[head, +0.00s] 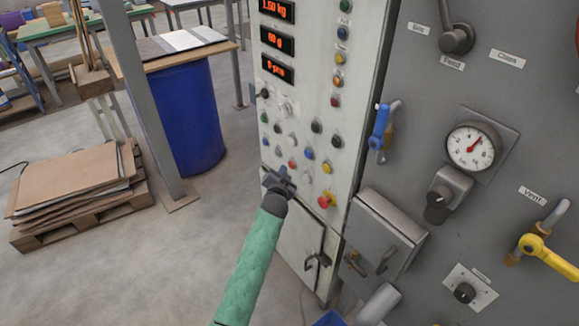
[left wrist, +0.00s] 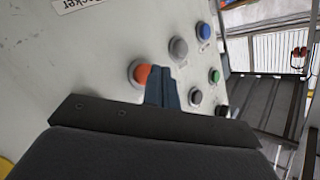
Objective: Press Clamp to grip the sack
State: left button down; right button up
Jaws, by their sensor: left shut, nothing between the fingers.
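The light control panel (head: 306,120) carries several coloured push buttons, and I cannot read which one is Clamp. My left gripper (head: 279,177) is shut and empty, in front of the panel's lower left. In the left wrist view the closed fingertips (left wrist: 162,84) overlap the right edge of an orange-red button (left wrist: 141,74); I cannot tell whether they touch it. A grey button (left wrist: 178,48) and a blue button (left wrist: 203,31) are beyond. A label above ends in "ocker". My right gripper is not in view.
A red knob on yellow (head: 326,201) sits low on the panel. To the right are a blue-handled valve (head: 380,130), a gauge (head: 472,146) and a yellow valve handle (head: 545,250). A blue drum (head: 190,120) and a cardboard stack (head: 75,178) stand left.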

pick_arm(q)
jog(key=shift+w+d, duration=0.1)
jog(key=shift+w+d, duration=0.15)
jog(key=shift+d, duration=0.1)
jog(key=shift+w+d, duration=0.15)
jog(key=shift+d, duration=0.1)
dwell(0.7)
jog(key=shift+a, duration=0.1)
jog(key=shift+s+a, duration=0.45)
jog(key=shift+a, duration=0.1)
